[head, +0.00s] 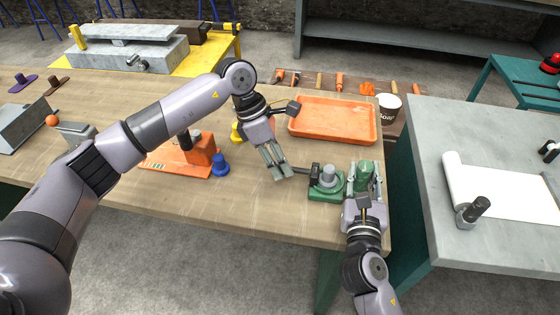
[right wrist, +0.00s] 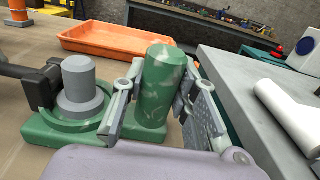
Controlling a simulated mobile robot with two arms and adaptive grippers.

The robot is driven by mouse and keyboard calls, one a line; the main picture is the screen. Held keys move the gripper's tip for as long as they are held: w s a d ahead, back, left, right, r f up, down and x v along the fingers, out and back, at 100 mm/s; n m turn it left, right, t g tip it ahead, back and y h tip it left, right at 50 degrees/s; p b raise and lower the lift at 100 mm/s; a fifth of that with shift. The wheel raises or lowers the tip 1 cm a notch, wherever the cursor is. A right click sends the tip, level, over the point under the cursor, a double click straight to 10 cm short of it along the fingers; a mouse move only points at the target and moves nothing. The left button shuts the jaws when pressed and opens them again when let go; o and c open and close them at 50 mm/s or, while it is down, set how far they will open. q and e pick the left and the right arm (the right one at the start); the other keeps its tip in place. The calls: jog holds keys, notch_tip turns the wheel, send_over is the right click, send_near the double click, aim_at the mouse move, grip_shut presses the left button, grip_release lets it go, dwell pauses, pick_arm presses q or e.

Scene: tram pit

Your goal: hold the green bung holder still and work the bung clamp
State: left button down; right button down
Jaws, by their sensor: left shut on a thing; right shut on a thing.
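The green bung holder (head: 325,194) stands near the front right of the wooden bench, with a grey bung (head: 328,175) upright in it. My right gripper (head: 365,180) is shut around the green post at the holder's right end; the post (right wrist: 160,95) fills the middle of the right wrist view, between the fingers. The black bung clamp (head: 314,174) sits at the bung's left, and its bar reaches left. My left gripper (head: 284,172) is shut at the outer end of this bar; its fingers partly hide the grip. The clamp also shows in the right wrist view (right wrist: 40,85).
An orange tray (head: 335,120) lies behind the holder. A white cup (head: 388,107) is at its right. An orange fixture (head: 200,150) and a blue knob (head: 220,165) are to the left. A grey-topped table (head: 440,190) stands right of the bench.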

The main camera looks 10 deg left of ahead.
aim_at(302, 169)
pick_arm(q)
jog(key=shift+r, duration=0.1)
jog(key=r+y, duration=0.1)
jog(key=d+r+y, duration=0.1)
jog(key=y, duration=0.1)
jog(key=r+y, duration=0.1)
jog(key=y, duration=0.1)
jog(key=shift+d+r, duration=0.1)
jog(key=shift+d, duration=0.3)
jog(key=d+y, duration=0.1)
jog(key=r+y, duration=0.1)
jog(key=y, duration=0.1)
jog(key=shift+d+r, duration=0.3)
jog(key=shift+d, duration=0.05)
jog(key=shift+d+r+n+y, duration=0.2)
jog(key=shift+d+y, duration=0.2)
jog(key=shift+y, duration=0.35)
jog(key=shift+d+r+n+y, duration=0.1)
jog(key=shift+d+r+y, duration=0.1)
jog(key=shift+d+y, duration=0.4)
pick_arm(e)
jog(key=shift+a, duration=0.1)
pick_arm(q)
jog(key=shift+a, duration=0.2)
jog(key=c, duration=1.3)
grip_release()
jog(key=shift+r, duration=0.2)
